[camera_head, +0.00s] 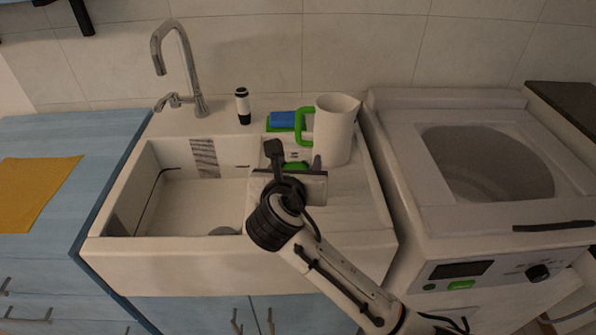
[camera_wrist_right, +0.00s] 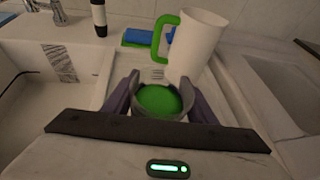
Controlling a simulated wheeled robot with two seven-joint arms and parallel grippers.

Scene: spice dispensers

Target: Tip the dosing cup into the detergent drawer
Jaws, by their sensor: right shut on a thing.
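The dosing cup (camera_wrist_right: 161,100) is a small clear cup holding green liquid, seen in the right wrist view. My right gripper (camera_wrist_right: 160,106) is shut on it, with a purple finger on either side. In the head view my right gripper (camera_head: 297,170) is over the right part of the sink unit, in front of the white jug, and mostly hides the cup. The washing machine (camera_head: 405,190) stands to the right, with a dark display and a knob on its front. I cannot make out the detergent drawer clearly. My left gripper is not in view.
A white jug (camera_head: 336,125) with a green handle stands just behind the gripper. A blue and green sponge (camera_head: 284,120) and a black-and-white bottle (camera_head: 243,106) stand along the back ledge. The tap (camera_head: 188,70) rises behind the basin. A yellow cloth (camera_head: 35,190) lies far left.

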